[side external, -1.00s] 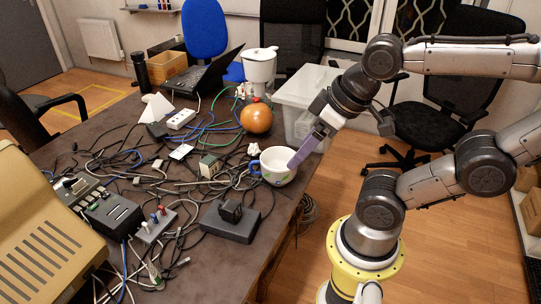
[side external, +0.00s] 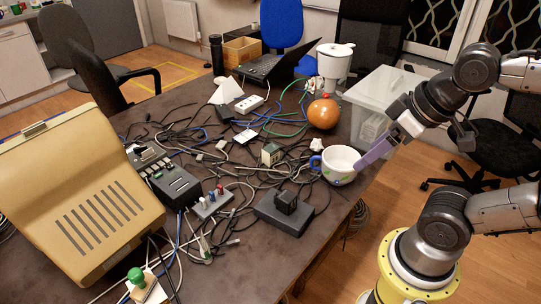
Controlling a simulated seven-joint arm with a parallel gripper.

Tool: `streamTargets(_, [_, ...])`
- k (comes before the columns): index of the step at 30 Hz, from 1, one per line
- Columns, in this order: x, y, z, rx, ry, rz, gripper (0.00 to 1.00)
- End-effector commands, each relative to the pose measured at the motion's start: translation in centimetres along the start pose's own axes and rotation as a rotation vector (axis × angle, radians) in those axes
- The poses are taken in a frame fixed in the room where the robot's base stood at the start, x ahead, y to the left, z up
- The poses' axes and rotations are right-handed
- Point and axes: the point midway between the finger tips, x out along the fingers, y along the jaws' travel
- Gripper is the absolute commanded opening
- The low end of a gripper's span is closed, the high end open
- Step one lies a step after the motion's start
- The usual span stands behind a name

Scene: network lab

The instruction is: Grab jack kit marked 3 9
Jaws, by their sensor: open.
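No marking "3 9" can be read in this view, so I cannot tell which thing is the jack kit. A small pale box with a greenish side (side external: 270,154) stands among the cables, left of the cup. A small black block (side external: 286,201) sits on a dark grey flat box (side external: 284,214) near the table's front right.
Tangled cables (side external: 230,160) cover the middle of the table (side external: 310,266). An orange round object (side external: 323,113), a white jug (side external: 334,62) and a clear plastic bin (side external: 382,100) stand behind the cup. A beige case (side external: 85,200) and a black switch box (side external: 172,184) fill the left.

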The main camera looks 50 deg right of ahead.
Motion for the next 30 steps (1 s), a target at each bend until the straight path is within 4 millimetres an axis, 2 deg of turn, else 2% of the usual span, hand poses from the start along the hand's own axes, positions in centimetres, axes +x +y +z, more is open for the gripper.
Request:
streamTargets(14, [0.0,0.0,0.0,0.0,0.0,0.0,0.78])
streamTargets(16, [0.0,0.0,0.0,0.0,0.0,0.0,0.85])
streamTargets(23, [-0.01,0.0,0.0,0.003,0.0,0.0,0.85])
streamTargets(28, [-0.01,0.0,0.15,0.093,-0.007,0.0,0.85])
streamTargets(30, [-0.51,0.0,-0.41,0.168,0.004,0.0,0.85])
